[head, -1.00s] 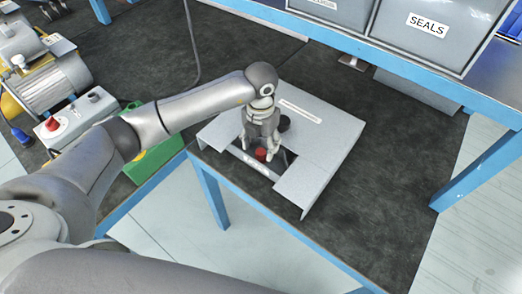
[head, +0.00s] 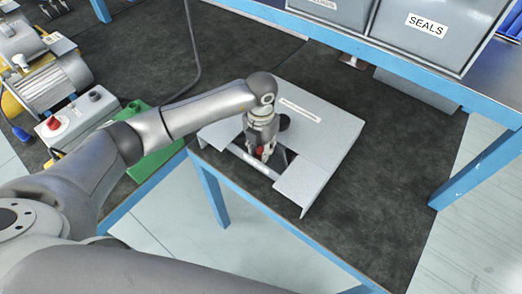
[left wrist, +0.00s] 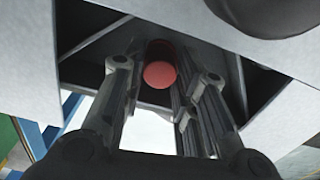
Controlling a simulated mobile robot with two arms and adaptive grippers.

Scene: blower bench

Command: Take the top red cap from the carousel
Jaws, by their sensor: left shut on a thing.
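The red cap (head: 261,150) is at the front opening of the grey carousel housing (head: 325,135). In the left wrist view the red cap (left wrist: 160,74) shows as a round red face between the fingers. My left gripper (head: 262,153) points down into the opening and is shut on the red cap. In the left wrist view the fingers of my left gripper (left wrist: 158,90) stand on both sides of it. What lies under the cap is mostly hidden. My right gripper is not in view.
A black knob (head: 284,122) stands on the housing just behind my left gripper. A grey bin labelled SEALS (head: 425,45) sits on the blue-framed shelf at the back. A motor (head: 48,85) and a control box with a red button (head: 75,112) stand at the left. The dark mat right of the housing is clear.

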